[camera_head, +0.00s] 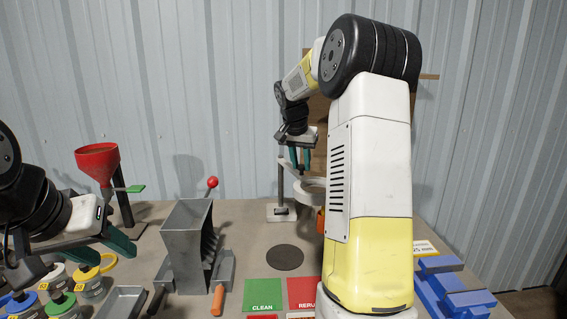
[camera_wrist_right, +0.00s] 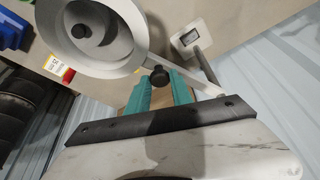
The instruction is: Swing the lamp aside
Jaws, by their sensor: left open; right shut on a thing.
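The lamp has a pale round head (camera_head: 313,186), partly hidden behind my right arm, and a grey post on a flat base (camera_head: 280,213) at the back of the table. In the right wrist view its round head (camera_wrist_right: 92,38) with a dark centre is at the upper left, joined by a flat arm to the post. My right gripper (camera_head: 300,158) is shut on the lamp at the small black knob (camera_wrist_right: 159,78), which shows between the teal fingertips (camera_wrist_right: 160,88). My left gripper (camera_head: 120,243) is open at the left, apart from the lamp, above several small containers.
A grey metal hopper (camera_head: 186,238) stands in the middle, with a red-knobbed lever. A red funnel (camera_head: 97,160) is at the back left. A dark round pad (camera_head: 285,258) lies bare. Green and red bin labels (camera_head: 264,293) are in front. A blue fixture (camera_head: 450,290) is at the right.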

